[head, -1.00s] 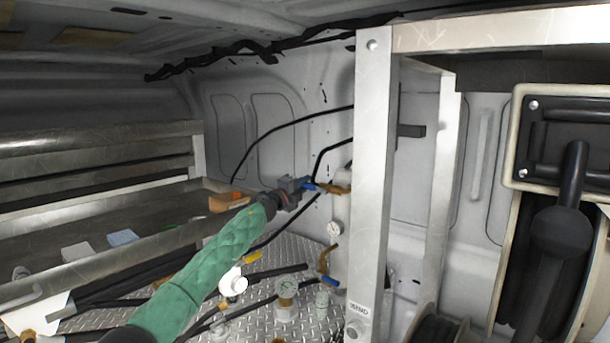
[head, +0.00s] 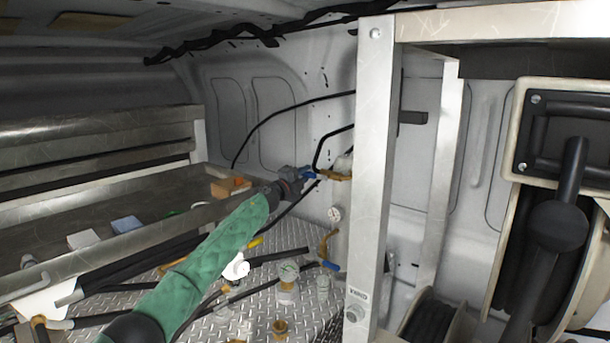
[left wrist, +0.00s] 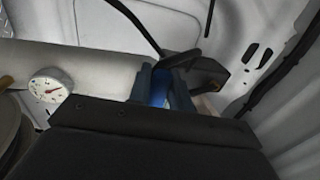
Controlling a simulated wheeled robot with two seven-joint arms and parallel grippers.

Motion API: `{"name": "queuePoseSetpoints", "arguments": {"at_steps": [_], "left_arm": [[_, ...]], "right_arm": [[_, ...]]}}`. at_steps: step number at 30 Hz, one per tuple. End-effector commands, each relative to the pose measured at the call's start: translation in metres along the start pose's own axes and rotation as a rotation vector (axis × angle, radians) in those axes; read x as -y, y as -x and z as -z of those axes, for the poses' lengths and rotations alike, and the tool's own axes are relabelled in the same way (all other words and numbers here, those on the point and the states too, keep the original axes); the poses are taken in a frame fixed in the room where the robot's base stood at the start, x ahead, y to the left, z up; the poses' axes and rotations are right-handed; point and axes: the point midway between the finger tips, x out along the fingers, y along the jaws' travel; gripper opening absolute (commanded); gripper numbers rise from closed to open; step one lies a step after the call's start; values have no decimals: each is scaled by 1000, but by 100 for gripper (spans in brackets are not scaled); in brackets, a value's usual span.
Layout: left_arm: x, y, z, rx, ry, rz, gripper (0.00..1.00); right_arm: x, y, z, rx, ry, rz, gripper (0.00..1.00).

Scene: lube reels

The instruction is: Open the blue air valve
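The blue air valve handle (head: 308,175) sits on a brass valve body (head: 335,177) beside the upright metal post. My left gripper (head: 292,178) reaches it from the left, on a green-sleeved arm. In the left wrist view the blue handle (left wrist: 160,86) lies between the two dark fingers of my left gripper (left wrist: 161,80), which appear closed against its sides. The fingers hide part of the handle. A second valve with a blue handle (head: 330,266) sits lower down, apart from my gripper.
The metal frame post (head: 371,170) stands just right of the valve. A hose reel (head: 545,240) is at the far right. A gauge (head: 334,214) is below the valve and also shows in the left wrist view (left wrist: 50,88). Shelves (head: 90,165) line the left.

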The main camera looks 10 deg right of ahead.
Motion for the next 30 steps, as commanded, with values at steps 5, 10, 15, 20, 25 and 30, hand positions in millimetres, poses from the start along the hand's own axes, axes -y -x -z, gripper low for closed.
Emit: {"name": "queuePoseSetpoints", "arguments": {"at_steps": [5,10,15,20,25,30], "left_arm": [[-2,1,0,1,1,-2,38],[-2,0,0,0,0,-1,38],[-1,6,-1,1,-1,0,38],[-2,19,-2,1,-3,-1,38],[-2,38,-2,1,-4,-1,38],[-4,56,-2,1,-3,-3,38]], "right_arm": [[-2,0,-1,2,0,-2,63],[-2,0,-1,1,0,-1,63],[-1,-1,-1,3,0,-1,63],[1,1,5,1,-2,1,63],[5,6,14,3,-5,6,63],[10,12,23,8,-9,11,63]]}}
